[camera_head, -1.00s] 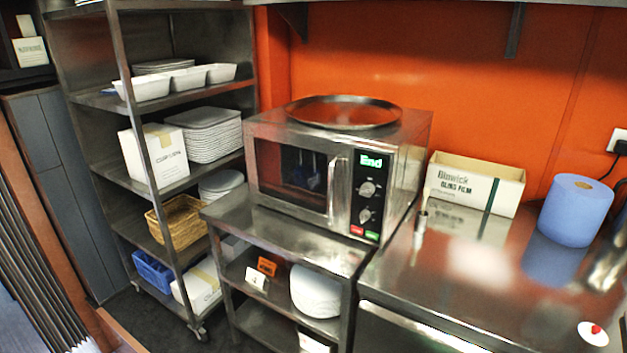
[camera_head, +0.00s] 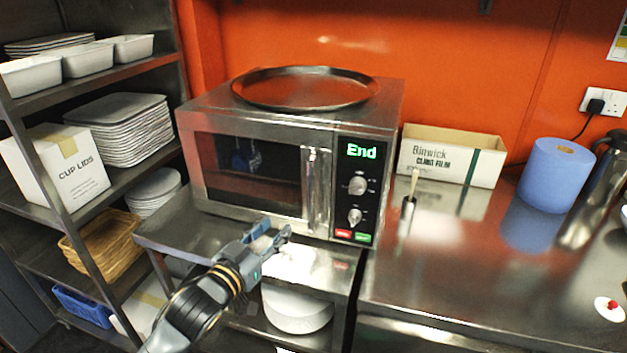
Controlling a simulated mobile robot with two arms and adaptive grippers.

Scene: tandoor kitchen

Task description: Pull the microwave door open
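The steel microwave (camera_head: 225,112) stands on a metal table with its front facing me. Its dark-windowed door (camera_head: 205,195) is shut. The upright bar handle (camera_head: 318,188) is on the door's right side, beside the control panel (camera_head: 357,190), whose display reads "End". My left gripper (camera_head: 275,233) is in front of the microwave, just below and to the left of the handle's lower end. Its fingers look spread, with nothing between them, and it appears apart from the handle. My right gripper is not in view.
A round metal tray (camera_head: 305,88) lies on the microwave. To the right, a steel counter (camera_head: 450,265) holds a cling film box (camera_head: 450,157), a brush-like tool (camera_head: 408,205) and a blue paper roll (camera_head: 556,175). A loaded shelf rack (camera_head: 150,75) stands at the left.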

